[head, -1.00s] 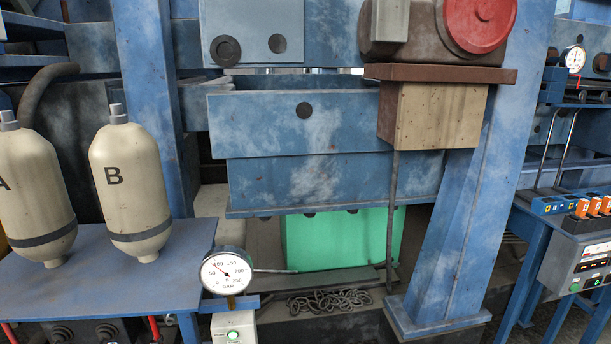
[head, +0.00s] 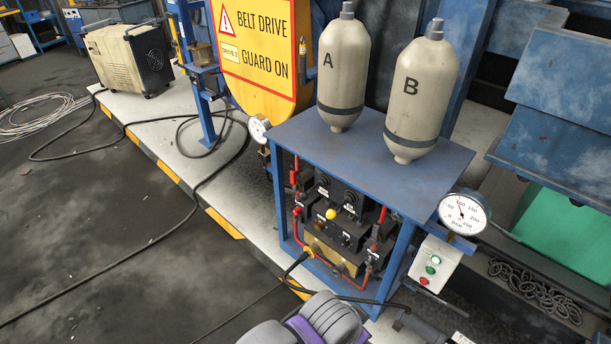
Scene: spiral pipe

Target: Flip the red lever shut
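Under a blue table (head: 362,140) is an open frame with black valve gear (head: 340,200) and several red parts. A thin upright red part (head: 294,177) is at the left, above a bent red pipe (head: 297,228). Another red upright part (head: 381,215) is at the right. I cannot tell which of these is the lever or how it is set. A grey and purple part of my arm shows at the bottom edge, in front of the frame and apart from the red parts. No gripper fingers can be made out.
Two cream bottles, A (head: 343,70) and B (head: 420,90), stand on the table. A pressure gauge (head: 463,213) and a white button box (head: 433,264) are at its right corner. A yellow guard sign (head: 262,45) stands behind left. Black cables cross the mostly clear floor (head: 120,240).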

